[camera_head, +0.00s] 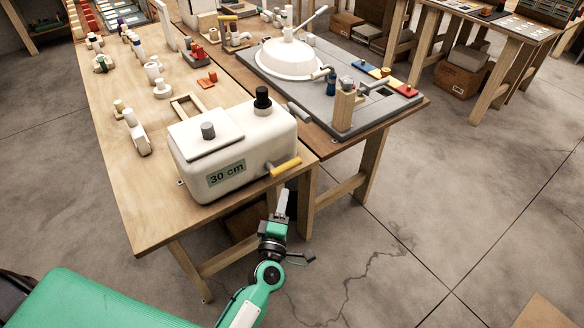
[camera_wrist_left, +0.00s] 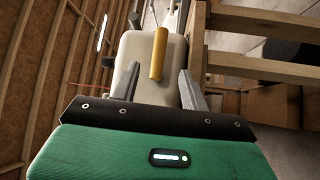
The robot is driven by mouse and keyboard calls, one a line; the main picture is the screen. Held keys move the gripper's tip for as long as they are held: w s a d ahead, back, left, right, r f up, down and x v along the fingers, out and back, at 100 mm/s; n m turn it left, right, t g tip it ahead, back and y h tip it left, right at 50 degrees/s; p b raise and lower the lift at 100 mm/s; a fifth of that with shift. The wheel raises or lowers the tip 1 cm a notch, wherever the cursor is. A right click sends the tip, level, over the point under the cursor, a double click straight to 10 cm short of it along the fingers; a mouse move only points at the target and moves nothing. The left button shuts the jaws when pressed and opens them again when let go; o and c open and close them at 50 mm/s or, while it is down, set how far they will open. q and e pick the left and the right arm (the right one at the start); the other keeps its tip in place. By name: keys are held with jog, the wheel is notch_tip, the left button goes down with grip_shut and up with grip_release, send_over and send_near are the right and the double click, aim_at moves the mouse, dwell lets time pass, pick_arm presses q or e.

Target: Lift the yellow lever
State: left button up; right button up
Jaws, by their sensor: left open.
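The yellow lever (camera_head: 286,167) sticks out from the lower right side of a white tank (camera_head: 228,182) labelled "30 cm", which stands at the front corner of the wooden table. My left gripper (camera_head: 283,204) is in front of the table edge, below the lever and apart from it. In the left wrist view the lever (camera_wrist_left: 159,53) stands upright in the picture, ahead of the gap between the two grey fingers (camera_wrist_left: 160,95). The fingers are open and hold nothing. My right gripper is not in view.
The wooden table (camera_head: 150,210) carries several small fittings behind the tank. A second table with a grey board (camera_head: 350,118) and a white dome (camera_head: 289,60) adjoins at the right. Table legs (camera_head: 306,205) stand close to my left gripper.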

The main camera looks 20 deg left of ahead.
aim_at(292, 165)
pick_arm(q)
jog(key=w, duration=0.4)
jog(key=w+a+r+p, duration=0.1)
jog(key=w, duration=0.7)
jog(key=shift+w+a+r+p, duration=0.15)
jog(key=shift+w+r+p, duration=0.1)
jog(key=shift+r+p, duration=0.15)
jog(key=shift+w, duration=0.2)
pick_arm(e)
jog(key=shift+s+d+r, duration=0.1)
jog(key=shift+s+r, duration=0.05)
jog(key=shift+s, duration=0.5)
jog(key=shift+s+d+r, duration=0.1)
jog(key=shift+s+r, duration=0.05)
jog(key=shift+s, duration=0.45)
pick_arm(q)
grip_shut()
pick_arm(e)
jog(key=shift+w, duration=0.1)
